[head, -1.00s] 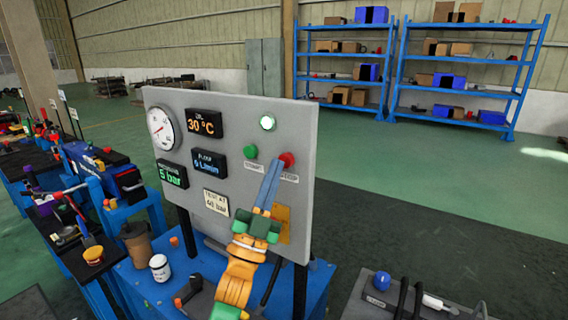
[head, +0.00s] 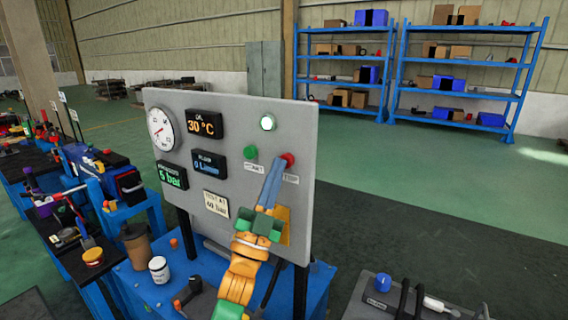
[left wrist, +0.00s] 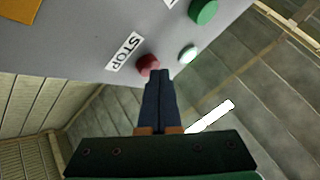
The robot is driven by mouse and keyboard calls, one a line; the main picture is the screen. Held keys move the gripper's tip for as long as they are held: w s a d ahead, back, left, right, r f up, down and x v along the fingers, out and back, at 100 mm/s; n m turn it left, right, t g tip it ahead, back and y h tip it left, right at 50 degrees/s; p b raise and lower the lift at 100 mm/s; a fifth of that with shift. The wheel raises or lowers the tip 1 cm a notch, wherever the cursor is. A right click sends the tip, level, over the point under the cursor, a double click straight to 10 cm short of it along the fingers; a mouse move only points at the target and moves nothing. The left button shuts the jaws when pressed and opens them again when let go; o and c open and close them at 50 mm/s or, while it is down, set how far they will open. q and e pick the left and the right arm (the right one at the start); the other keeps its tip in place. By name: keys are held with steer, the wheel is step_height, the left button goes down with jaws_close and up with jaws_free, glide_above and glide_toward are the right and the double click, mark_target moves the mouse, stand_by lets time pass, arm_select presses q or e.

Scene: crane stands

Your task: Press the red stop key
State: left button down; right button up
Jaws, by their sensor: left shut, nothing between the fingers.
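The red stop key (head: 288,159) is on the right side of the grey panel (head: 235,125), above a small label. My left gripper (head: 278,164) is shut and empty, with its blue-grey fingers pointing up at the key. In the left wrist view the red key (left wrist: 147,64) shows beside the STOP label (left wrist: 124,53). The dark fingertips (left wrist: 157,73) are right at its edge and cover a little of it. I cannot tell whether they touch it. A green key (head: 250,152) is left of the red one. My right gripper is not in view.
A lit round lamp (head: 267,122) sits above the keys. A gauge (head: 161,130) and several displays fill the panel's left. A grey box (head: 376,301) is at lower right.

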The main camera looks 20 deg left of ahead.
arm_select(q)
steer(key=shift+w, duration=0.15)
stand_by(0.5)
steer(key=shift+s+a+p, duration=0.1)
steer(key=shift+s+p, duration=0.25)
steer(key=shift+s, duration=0.5)
steer(key=shift+s, duration=0.1)
steer(key=shift+s+a+p, duration=0.2)
steer(key=shift+s+p, duration=0.3)
steer(key=shift+s, duration=0.7)
steer(key=shift+s+a+p, duration=0.15)
steer(key=shift+s+p, duration=0.3)
steer(key=shift+s, duration=0.75)
